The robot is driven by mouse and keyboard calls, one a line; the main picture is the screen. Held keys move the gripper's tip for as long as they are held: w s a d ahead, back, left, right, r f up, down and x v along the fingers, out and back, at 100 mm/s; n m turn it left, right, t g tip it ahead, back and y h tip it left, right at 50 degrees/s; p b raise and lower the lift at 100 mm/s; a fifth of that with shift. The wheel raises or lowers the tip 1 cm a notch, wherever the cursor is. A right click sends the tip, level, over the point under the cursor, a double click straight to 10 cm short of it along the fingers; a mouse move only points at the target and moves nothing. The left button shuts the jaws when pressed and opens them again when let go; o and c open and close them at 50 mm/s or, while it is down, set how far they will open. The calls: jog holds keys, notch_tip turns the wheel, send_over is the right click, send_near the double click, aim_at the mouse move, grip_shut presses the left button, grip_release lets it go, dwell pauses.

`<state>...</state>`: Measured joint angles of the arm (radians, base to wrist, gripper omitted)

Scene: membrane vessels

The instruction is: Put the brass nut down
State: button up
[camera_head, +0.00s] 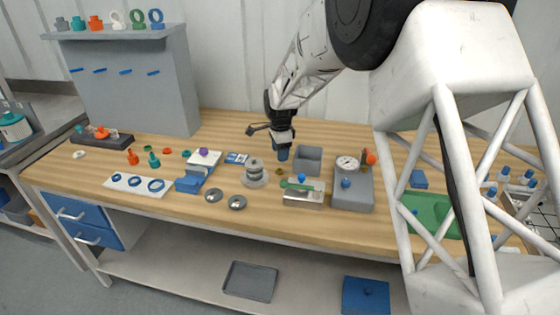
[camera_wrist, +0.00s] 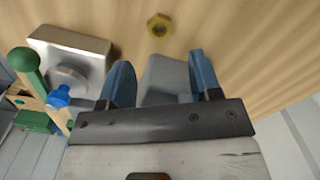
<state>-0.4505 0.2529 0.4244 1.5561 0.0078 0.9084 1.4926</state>
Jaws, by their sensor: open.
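The brass nut (camera_wrist: 160,25) lies flat on the wooden table in the wrist view, beyond my fingertips. It looks hexagonal with a dark hole in the middle. In the head view it is a small brass spot (camera_head: 279,171) on the table, just below my gripper. My gripper (camera_wrist: 160,80) has its two blue fingers apart, with nothing held between them. In the head view my gripper (camera_head: 283,155) hangs over the table behind the nut, and the nut is clear of the fingers.
A metal block with a green handle (camera_head: 303,192) stands in front of the nut. A grey open box (camera_head: 307,160) is to the right, and a gauge unit (camera_head: 352,188) is further right. A round stacked metal vessel (camera_head: 254,174) stands to the left.

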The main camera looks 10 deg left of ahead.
jog(key=shift+r, duration=2.4)
jog(key=s+d+r+n, duration=0.2)
jog(key=s+d+r, duration=0.35)
jog(key=d, duration=0.25)
jog(key=s+d+r+n+t, duration=0.1)
jog(key=s+d+r+n, duration=0.1)
jog(key=s+d+r, duration=0.4)
jog(key=s+d+r+n, duration=0.1)
jog(key=s+d+r, duration=0.2)
jog(key=s+d, duration=0.5)
jog(key=s+d+n, duration=0.2)
jog(key=s+d, duration=0.3)
jog(key=s, duration=0.4)
jog(key=s+d+f+n+t, duration=0.1)
jog(key=s+d+n, duration=0.1)
jog(key=s+d, duration=0.3)
jog(key=s+d+n, duration=0.2)
jog(key=s+d, duration=0.3)
jog(key=s, duration=0.9)
jog(key=shift+d+f+n+t, duration=0.25)
jog(key=shift+d+n+t, duration=0.05)
jog(key=shift+d+n, duration=0.1)
